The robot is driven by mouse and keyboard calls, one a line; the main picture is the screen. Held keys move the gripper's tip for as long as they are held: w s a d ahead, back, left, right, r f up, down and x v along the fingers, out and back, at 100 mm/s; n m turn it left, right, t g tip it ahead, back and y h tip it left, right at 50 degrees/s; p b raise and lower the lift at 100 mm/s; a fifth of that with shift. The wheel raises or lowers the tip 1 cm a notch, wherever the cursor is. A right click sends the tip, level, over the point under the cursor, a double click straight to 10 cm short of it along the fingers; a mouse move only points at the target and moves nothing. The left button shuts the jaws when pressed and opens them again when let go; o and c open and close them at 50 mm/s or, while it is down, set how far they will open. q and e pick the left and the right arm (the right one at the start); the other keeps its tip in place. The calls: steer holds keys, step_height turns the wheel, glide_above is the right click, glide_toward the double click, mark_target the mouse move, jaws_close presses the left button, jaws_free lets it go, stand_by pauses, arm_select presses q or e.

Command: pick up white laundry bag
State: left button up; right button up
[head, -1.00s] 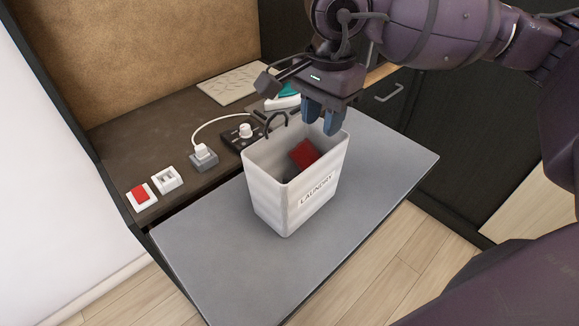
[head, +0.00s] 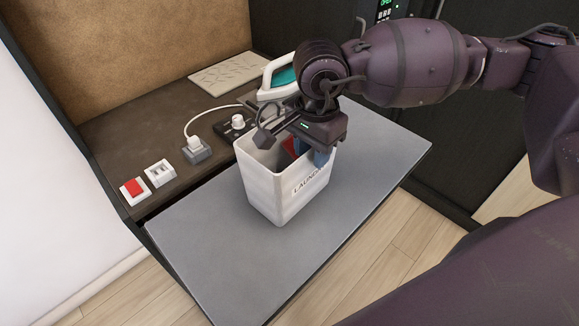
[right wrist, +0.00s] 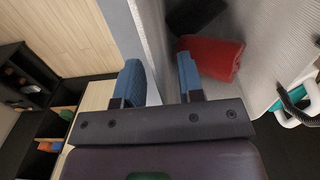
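The white laundry bag (head: 266,192), an open box-like bag labelled LAUNDRY, stands upright on the grey board. My right gripper (head: 308,152) is down at its right-hand rim, with one blue finger inside and one outside. In the right wrist view the right gripper (right wrist: 160,82) is open, with the bag's wall (right wrist: 155,40) between its fingers and gaps visible. A red folded cloth (right wrist: 210,58) and a dark item (right wrist: 195,14) lie inside the bag. The gripper hides part of the bag's opening and label. My left gripper is not in view.
An iron (head: 279,78) with a teal part stands behind the bag. A plug in a grey socket (head: 196,150), a black control box (head: 233,126), a red switch (head: 133,190) and a white socket (head: 160,172) line the dark counter. The grey board (head: 225,260) is clear around the bag.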

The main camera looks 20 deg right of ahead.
steer(key=shift+f, duration=0.3)
steer(key=shift+c, duration=0.3)
jaws_close()
